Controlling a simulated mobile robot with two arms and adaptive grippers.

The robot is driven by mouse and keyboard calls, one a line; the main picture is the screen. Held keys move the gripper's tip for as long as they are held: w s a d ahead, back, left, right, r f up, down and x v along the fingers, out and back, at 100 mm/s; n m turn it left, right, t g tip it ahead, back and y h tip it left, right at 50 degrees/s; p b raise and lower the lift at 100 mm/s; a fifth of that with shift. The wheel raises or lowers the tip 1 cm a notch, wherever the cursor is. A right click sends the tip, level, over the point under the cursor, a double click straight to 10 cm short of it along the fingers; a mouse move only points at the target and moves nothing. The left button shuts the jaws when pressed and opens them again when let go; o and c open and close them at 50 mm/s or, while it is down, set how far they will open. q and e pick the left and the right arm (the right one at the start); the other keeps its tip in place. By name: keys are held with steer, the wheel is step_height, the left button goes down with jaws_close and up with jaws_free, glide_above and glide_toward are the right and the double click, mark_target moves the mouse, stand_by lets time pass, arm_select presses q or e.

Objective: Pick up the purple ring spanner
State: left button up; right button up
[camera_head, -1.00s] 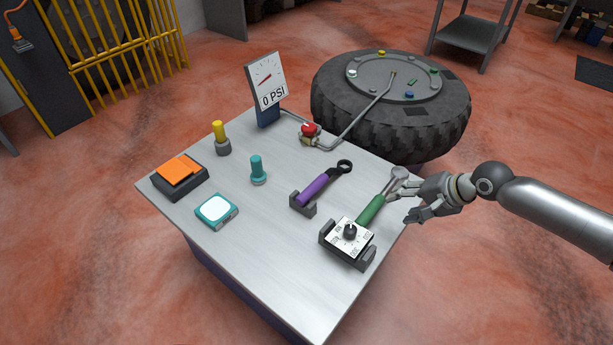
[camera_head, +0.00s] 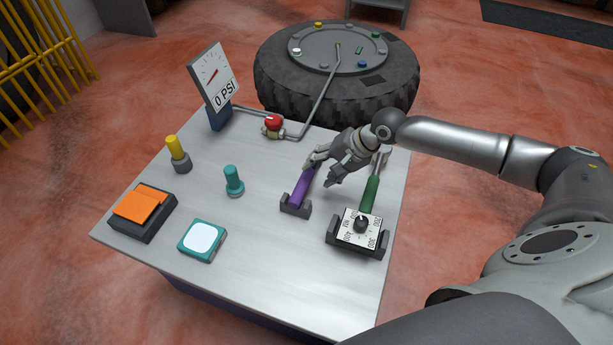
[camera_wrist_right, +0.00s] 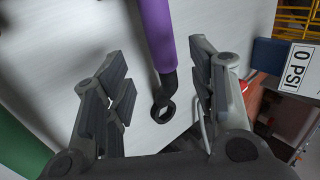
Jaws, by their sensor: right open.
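The purple ring spanner (camera_head: 301,187) lies on the metal table with its handle end in a dark holder (camera_head: 295,206). My right gripper (camera_head: 322,172) is open over the spanner's far part and hides its ring end in the head view. In the right wrist view the purple handle (camera_wrist_right: 156,35) and its black ring end (camera_wrist_right: 163,108) show between the two open fingers of the right gripper (camera_wrist_right: 160,95). I cannot tell whether a finger touches the spanner. My left gripper is not in view.
A green-handled wrench (camera_head: 369,193) with a dial block (camera_head: 361,229) lies just right of the spanner. A teal peg (camera_head: 234,181) stands to its left. A red-knobbed valve (camera_head: 273,124) and a pressure gauge (camera_head: 215,80) stand behind. The table's front middle is clear.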

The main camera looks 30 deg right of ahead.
mark_target(310, 175)
steer(key=shift+b+x, duration=0.4)
steer(key=shift+x, duration=0.85)
steer(key=shift+b+x, duration=0.65)
steer(key=shift+x, duration=1.35)
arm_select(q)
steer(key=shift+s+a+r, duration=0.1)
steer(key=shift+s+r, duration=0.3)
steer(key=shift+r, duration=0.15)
arm_select(e)
steer(key=shift+a+r, duration=0.15)
steer(key=shift+c, duration=0.2)
jaws_close()
